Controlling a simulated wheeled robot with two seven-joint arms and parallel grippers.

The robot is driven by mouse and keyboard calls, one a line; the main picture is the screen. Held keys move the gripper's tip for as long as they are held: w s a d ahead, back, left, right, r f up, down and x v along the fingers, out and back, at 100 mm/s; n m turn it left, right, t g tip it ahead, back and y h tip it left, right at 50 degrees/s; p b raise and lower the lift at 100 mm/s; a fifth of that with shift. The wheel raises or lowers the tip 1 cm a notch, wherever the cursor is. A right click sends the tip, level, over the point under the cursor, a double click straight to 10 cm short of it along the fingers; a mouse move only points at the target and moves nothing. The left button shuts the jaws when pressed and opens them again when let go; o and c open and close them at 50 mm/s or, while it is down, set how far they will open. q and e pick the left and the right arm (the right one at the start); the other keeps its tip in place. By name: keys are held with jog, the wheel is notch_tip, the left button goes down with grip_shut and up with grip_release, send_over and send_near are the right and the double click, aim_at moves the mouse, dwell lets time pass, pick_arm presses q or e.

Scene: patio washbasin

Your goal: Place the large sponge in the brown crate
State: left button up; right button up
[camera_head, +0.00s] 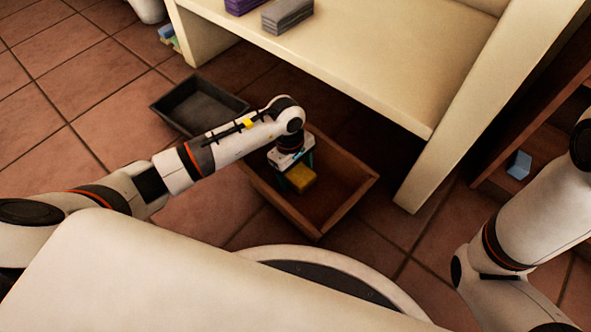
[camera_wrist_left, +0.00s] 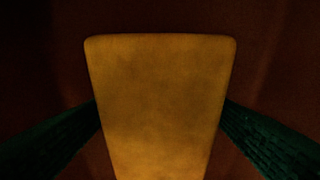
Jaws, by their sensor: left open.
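The large sponge (camera_head: 301,178) is a yellow-brown block inside the brown crate (camera_head: 345,200), toward its left side. My left gripper (camera_head: 295,177) reaches down into the crate over the sponge, with its fingers on either side of it. In the left wrist view the sponge (camera_wrist_left: 160,105) fills the middle, and the open green fingers (camera_wrist_left: 160,125) flank it at left and right. Their tips look very close to its sides; I cannot tell whether they touch. My right gripper is out of view; only part of my right arm shows.
A dark grey tray (camera_head: 200,105) stands on the tiled floor left of the crate. A cream bench (camera_head: 370,65) stands behind, with a grey block (camera_head: 287,14) and a purple block (camera_head: 243,5) on it. A blue item (camera_head: 518,165) lies on a wooden shelf at right.

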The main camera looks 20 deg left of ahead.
pick_arm(q)
notch_tip(320, 180, up, 12)
jog(key=a+p, duration=0.1)
jog(key=p, duration=0.6)
jog(key=shift+w+a+p, duration=0.3)
jog(key=shift+w+p, duration=0.05)
jog(key=shift+w, duration=0.05)
jog(key=shift+r, duration=0.1)
